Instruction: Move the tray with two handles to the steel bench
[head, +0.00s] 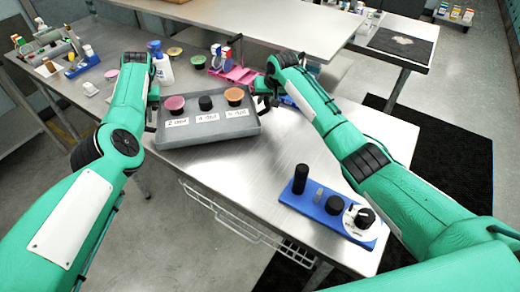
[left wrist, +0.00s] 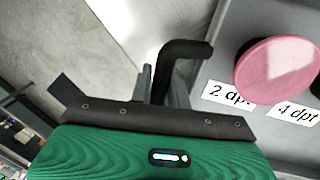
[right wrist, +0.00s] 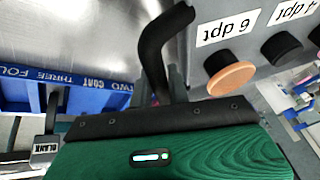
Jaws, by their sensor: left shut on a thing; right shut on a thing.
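The grey tray (head: 215,131) is at the near edge of a steel-topped bench (head: 235,170) in the head view. It carries a pink, a black and an orange-brown round piece, labelled 2, 4 and 6 dpt. My left gripper (head: 152,103) is shut on the tray's left black handle (left wrist: 181,58). My right gripper (head: 264,97) is shut on the right black handle (right wrist: 158,45). The tray looks about level; I cannot tell whether its underside touches the bench. The fingertips are partly hidden behind the handles in the wrist views.
A blue rack (head: 310,202) with black cylinders stands at the bench's front right. Bottles (head: 163,68), a pink rack (head: 238,74) and small coloured pots are behind the tray. Another steel-topped table (head: 250,22) at the back has a wide clear surface.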

